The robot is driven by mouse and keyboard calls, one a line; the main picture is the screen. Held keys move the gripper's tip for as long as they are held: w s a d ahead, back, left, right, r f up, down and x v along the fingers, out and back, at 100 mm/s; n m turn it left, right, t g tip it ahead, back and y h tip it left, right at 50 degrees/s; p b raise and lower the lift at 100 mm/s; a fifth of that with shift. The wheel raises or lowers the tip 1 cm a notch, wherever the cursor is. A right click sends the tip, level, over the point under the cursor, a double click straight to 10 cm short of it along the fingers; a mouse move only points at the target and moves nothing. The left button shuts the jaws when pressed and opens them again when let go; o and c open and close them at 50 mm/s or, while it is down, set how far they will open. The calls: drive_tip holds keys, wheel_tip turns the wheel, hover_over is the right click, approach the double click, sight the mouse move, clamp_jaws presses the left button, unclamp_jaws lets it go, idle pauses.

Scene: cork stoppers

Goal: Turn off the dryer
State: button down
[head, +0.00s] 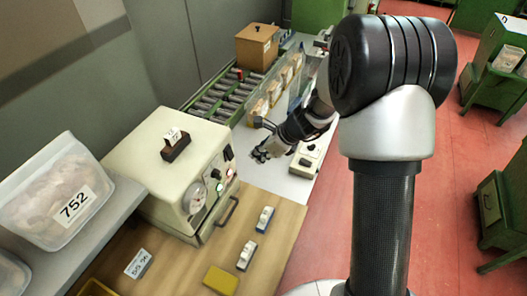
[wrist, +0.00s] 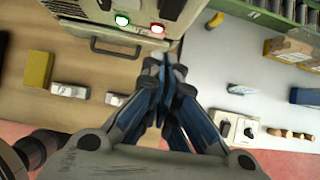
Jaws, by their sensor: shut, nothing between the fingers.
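The dryer (head: 140,150) is a cream box with a round dial (head: 197,198) on its front, standing at the left of the bench in the head view. Its front panel (wrist: 140,10) shows at the top of the wrist view. A green lit button (wrist: 122,19) sits left of a red button (wrist: 156,28) there; both look lit. My gripper (wrist: 165,64) is shut and empty, its fingertips just below and right of the red button in the picture. In the head view my gripper (head: 262,153) is right of the dryer's front; I cannot tell whether it touches anything.
A drawer-like handle (wrist: 115,50) juts out below the buttons. A yellow block (head: 220,280) and small white-and-blue items (head: 265,218) lie on the wooden bench. A bin labelled 752 (head: 50,185) is at left.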

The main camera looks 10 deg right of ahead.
sight(230, 154)
drive_tip(key=w+a+f, duration=0.3)
drive_tip(key=a+f, duration=0.1)
drive_tip(key=a, duration=0.1)
drive_tip(key=shift+w+a+f, duration=0.15)
drive_tip(key=shift+w, duration=0.2)
drive_tip(key=shift+f+b, duration=0.1)
drive_tip(key=shift+b, duration=0.25)
